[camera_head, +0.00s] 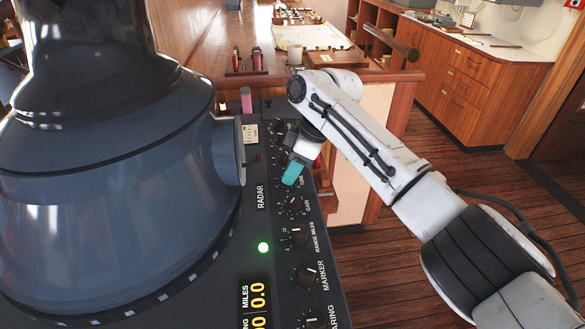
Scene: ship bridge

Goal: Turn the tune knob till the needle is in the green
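My gripper (291,174), with teal fingertips, points down at the upper part of the radar console's knob column. It is beside a small label that seems to read TUNE (302,183). The tune knob itself is hidden behind the fingertips, so I cannot tell whether they touch it or are shut on it. A small cream meter (250,134) sits on the console left of the gripper. Its needle and any green band are too small to make out.
The gain knob (295,204), range miles knob (299,236) and marker knob (307,273) run down the panel below my gripper. The big dark radar hood (110,190) fills the left. A green lamp (263,248) is lit. Wooden floor (450,220) is clear at right.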

